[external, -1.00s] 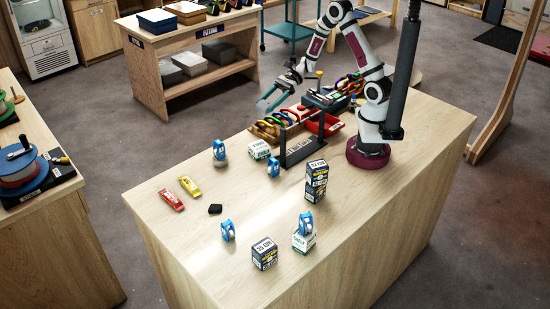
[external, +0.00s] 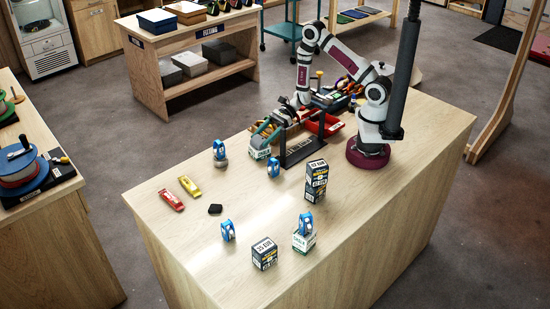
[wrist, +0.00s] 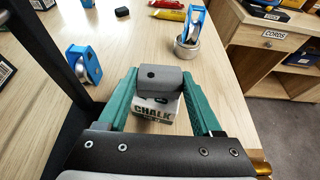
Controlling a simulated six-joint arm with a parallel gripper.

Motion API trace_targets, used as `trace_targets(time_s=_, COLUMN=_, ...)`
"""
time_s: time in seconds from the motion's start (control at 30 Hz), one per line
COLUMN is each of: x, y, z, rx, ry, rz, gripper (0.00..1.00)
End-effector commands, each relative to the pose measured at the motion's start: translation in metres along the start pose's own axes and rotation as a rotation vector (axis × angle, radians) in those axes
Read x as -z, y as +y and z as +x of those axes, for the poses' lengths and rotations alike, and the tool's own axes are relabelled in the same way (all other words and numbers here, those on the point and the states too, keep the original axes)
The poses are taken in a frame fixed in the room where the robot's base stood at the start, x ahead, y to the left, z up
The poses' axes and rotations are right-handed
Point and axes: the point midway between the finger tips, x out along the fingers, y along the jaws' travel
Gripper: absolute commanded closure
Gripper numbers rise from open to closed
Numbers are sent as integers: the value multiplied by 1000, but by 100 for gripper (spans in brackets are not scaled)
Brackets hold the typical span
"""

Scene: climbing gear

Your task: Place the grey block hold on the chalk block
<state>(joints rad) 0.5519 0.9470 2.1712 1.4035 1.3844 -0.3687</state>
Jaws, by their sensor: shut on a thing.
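The grey block hold (wrist: 161,78) is a small grey block with a dark hole, between the green fingers of my gripper (wrist: 163,86) in the wrist view. The white chalk block (wrist: 156,108), with CHALK on its side, is right below the hold. The hold looks level above its top; whether the two touch I cannot tell. In the external view my gripper (external: 263,132) points down over this chalk block (external: 259,152), left of the black rack, and its fingers hide the hold. A second chalk block (external: 303,242) stands near the front with a blue pulley on it.
A black rack (external: 302,152) stands just right of my gripper. A blue pulley on a metal tin (external: 220,163) is close on the left, another blue pulley (external: 273,167) in front. Stacked dark boxes (external: 316,180) stand right.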

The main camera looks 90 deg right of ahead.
Motion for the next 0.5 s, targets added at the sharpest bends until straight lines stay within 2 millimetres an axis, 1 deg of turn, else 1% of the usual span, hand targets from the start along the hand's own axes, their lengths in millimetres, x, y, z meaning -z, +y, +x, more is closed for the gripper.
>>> trace_targets(time_s=0.27, x=2, y=0, z=1, rx=0, ry=-1, rz=0, gripper=89)
trace_targets(time_s=0.3, x=2, y=0, z=1, rx=0, ry=-1, rz=-1, gripper=30)
trace_targets(time_s=0.43, x=2, y=0, z=1, rx=0, ry=-1, rz=-1, gripper=7)
trace_targets(time_s=0.47, x=2, y=0, z=1, rx=0, ry=-1, rz=-1, gripper=4)
trace_targets(time_s=0.5, x=2, y=0, z=1, rx=0, ry=-1, rz=-1, gripper=4)
